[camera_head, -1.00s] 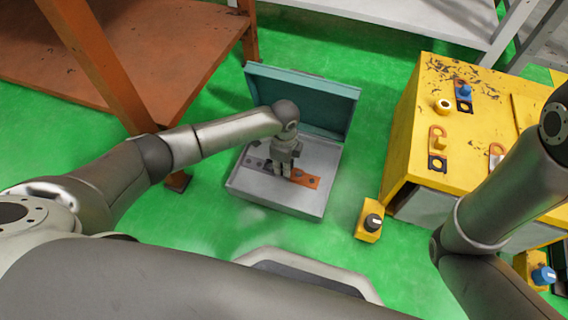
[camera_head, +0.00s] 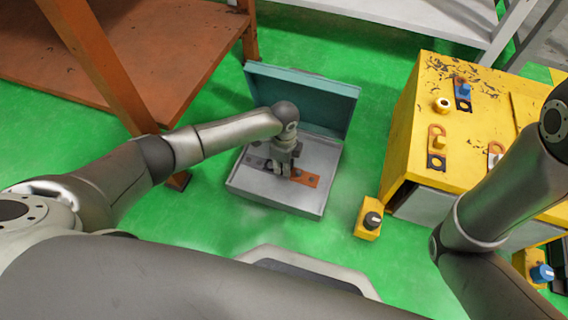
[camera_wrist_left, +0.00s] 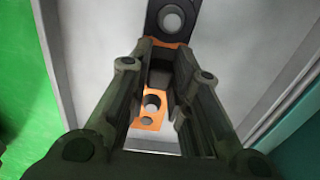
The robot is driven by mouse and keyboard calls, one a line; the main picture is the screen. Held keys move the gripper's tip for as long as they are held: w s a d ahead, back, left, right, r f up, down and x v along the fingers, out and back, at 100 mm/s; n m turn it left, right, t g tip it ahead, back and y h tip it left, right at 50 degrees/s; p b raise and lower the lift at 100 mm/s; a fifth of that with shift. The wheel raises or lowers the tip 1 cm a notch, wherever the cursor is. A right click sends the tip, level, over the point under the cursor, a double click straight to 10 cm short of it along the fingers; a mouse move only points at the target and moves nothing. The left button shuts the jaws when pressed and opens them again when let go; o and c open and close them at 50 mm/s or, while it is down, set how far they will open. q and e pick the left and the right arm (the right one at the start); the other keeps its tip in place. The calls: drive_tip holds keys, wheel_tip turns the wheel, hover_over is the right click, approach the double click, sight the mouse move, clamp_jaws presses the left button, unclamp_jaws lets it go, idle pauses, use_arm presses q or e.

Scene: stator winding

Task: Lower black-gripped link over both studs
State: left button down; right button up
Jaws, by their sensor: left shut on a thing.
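A flat link with a dark end (camera_head: 256,162) and an orange end (camera_head: 306,178) lies in or just above the open grey case. My left gripper (camera_head: 279,168) points down over its middle. In the left wrist view, the gripper (camera_wrist_left: 165,95) is shut on the link's dark middle between its fingers. The black end with a round hole (camera_wrist_left: 155,17) shows beyond the fingers, and the orange end (camera_wrist_left: 147,122) with holes shows on the near side. Knob-like studs stand on the yellow cabinet, one blue (camera_head: 463,90) and one orange-yellow (camera_head: 438,142). My right gripper is out of view.
The grey case (camera_head: 240,190) has its teal lid (camera_head: 300,95) raised behind. The yellow cabinet (camera_head: 415,110) stands to the right. A yellow block with a black knob (camera_head: 368,222) sits on the green floor (camera_head: 200,220). An orange shelf (camera_head: 150,60) stands at the left.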

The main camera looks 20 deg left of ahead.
use_arm(q)
drive_tip(key=shift+f, duration=0.25)
drive_tip(key=c, duration=1.3)
unclamp_jaws()
drive_tip(key=shift+o, duration=0.2)
